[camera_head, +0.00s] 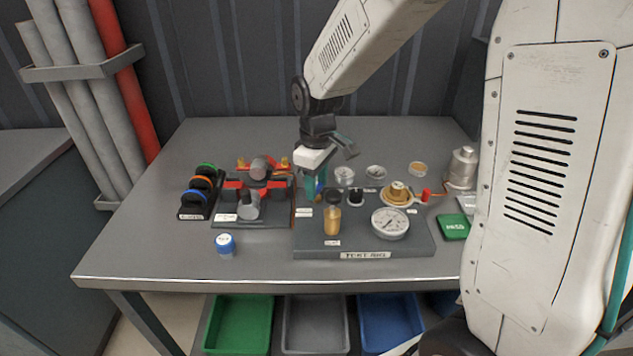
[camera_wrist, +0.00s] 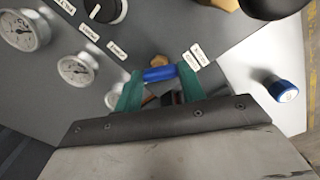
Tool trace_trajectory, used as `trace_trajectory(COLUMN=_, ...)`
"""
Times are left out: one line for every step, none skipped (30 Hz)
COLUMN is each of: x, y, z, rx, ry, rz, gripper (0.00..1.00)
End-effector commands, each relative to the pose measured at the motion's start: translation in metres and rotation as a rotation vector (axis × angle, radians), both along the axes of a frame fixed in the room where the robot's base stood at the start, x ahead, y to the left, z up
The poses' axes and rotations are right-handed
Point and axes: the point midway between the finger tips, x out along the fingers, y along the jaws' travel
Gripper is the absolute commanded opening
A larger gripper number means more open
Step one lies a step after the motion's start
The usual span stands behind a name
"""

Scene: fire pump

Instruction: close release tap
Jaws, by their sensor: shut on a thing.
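The release tap, seen as a blue handle (camera_wrist: 160,74) with a brass part (camera_wrist: 159,60) beside it, is in the wrist view. My gripper (camera_wrist: 160,82) has its two teal fingers at the two ends of the blue handle, shut on it. In the head view my gripper (camera_head: 315,188) points down at the left back part of the grey test panel (camera_head: 318,247). There the fingers hide most of the tap. I cannot tell the handle's exact angle to its body.
A brass cylinder with a dark cap (camera_head: 332,218), a black knob (camera_head: 356,196) and a large gauge (camera_head: 390,223) stand close by on the panel. A red-and-grey fixture (camera_head: 270,190) is just left. A blue-capped jar (camera_head: 226,244) stands at the front left, with free table around it.

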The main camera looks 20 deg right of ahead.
Motion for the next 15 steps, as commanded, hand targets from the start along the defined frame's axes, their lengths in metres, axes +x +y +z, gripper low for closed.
trace_trajectory(x=0.0006, y=-0.0001, z=0.0008, rx=0.000, ry=-0.001, rz=-0.044, gripper=0.17)
trace_trajectory(x=0.0006, y=-0.0001, z=0.0008, rx=0.000, ry=-0.001, rz=-0.073, gripper=0.17)
trace_trajectory(x=0.0006, y=-0.0001, z=0.0008, rx=0.000, ry=-0.001, rz=-0.111, gripper=0.17)
trace_trajectory(x=0.0006, y=-0.0001, z=0.0008, rx=0.000, ry=-0.001, rz=-0.139, gripper=0.17)
trace_trajectory(x=0.0006, y=0.0000, z=0.0008, rx=0.000, ry=-0.002, rz=-0.168, gripper=0.17)
trace_trajectory(x=0.0006, y=0.0000, z=0.0008, rx=0.000, ry=-0.002, rz=-0.206, gripper=0.17)
trace_trajectory(x=0.0007, y=-0.0001, z=0.0009, rx=0.000, ry=-0.002, rz=-0.234, gripper=0.17)
trace_trajectory(x=0.0007, y=-0.0001, z=0.0009, rx=0.000, ry=-0.002, rz=-0.263, gripper=0.17)
trace_trajectory(x=0.0007, y=-0.0001, z=0.0009, rx=0.000, ry=-0.002, rz=-0.300, gripper=0.17)
trace_trajectory(x=0.0007, y=-0.0001, z=0.0009, rx=0.000, ry=-0.002, rz=-0.329, gripper=0.17)
trace_trajectory(x=0.0007, y=-0.0001, z=0.0009, rx=0.000, ry=-0.002, rz=-0.358, gripper=0.17)
trace_trajectory(x=0.0007, y=-0.0001, z=0.0009, rx=0.000, ry=-0.002, rz=-0.395, gripper=0.17)
trace_trajectory(x=0.0008, y=0.0000, z=0.0010, rx=0.000, ry=-0.002, rz=-0.424, gripper=0.17)
trace_trajectory(x=0.0008, y=0.0000, z=0.0010, rx=0.000, ry=-0.002, rz=-0.453, gripper=0.17)
trace_trajectory(x=0.0008, y=0.0000, z=0.0010, rx=0.000, ry=-0.002, rz=-0.490, gripper=0.17)
